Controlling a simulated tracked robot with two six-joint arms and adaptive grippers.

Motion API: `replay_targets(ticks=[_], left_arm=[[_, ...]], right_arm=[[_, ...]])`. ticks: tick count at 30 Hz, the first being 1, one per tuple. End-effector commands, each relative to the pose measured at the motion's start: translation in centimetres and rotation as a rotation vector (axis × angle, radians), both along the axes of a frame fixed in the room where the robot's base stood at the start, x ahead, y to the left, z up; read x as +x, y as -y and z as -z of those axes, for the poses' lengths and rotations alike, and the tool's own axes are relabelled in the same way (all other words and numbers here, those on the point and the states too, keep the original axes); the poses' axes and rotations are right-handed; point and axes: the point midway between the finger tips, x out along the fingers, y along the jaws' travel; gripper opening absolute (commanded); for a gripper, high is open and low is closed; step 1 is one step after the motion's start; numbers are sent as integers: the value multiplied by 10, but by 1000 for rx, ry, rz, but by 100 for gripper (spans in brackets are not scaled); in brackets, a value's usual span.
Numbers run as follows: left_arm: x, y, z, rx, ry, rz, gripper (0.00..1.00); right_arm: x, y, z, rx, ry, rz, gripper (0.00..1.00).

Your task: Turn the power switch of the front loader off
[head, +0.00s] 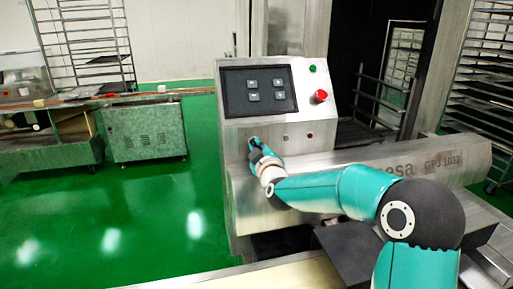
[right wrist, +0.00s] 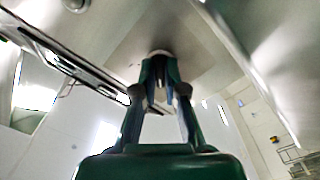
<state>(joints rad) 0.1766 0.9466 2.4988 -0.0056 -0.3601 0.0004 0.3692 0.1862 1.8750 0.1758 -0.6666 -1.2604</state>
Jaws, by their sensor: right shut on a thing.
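The front loader (head: 235,128) is a steel machine with a sloped control panel, standing in the middle of the head view. My right gripper (head: 254,143) is at the lower left of this panel. In the right wrist view my right gripper (right wrist: 160,75) has its fingers closed around a small knob-like power switch (right wrist: 158,53) on a steel face. The fingers hide most of the switch, and I cannot tell which way it is turned. My left gripper is in neither view.
The panel carries a dark screen (head: 237,92) with several buttons, a green button (head: 312,68) and a red mushroom button (head: 320,96). A long steel cover (head: 390,160) runs right below it. Tray racks (head: 85,40) and a steel cabinet (head: 146,130) stand behind on the green floor.

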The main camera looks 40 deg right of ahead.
Motion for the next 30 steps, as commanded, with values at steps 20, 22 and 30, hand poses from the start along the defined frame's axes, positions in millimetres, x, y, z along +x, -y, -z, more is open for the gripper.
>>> replay_targets(ticks=[20, 22, 30], left_arm=[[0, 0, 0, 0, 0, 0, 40], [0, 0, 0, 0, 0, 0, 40], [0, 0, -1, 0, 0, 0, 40]], right_arm=[[1, -2, 1, -6, -6, -4, 35], [1, -1, 1, -6, -6, -4, 35], [-8, -5, 0, -5, -5, -3, 35]])
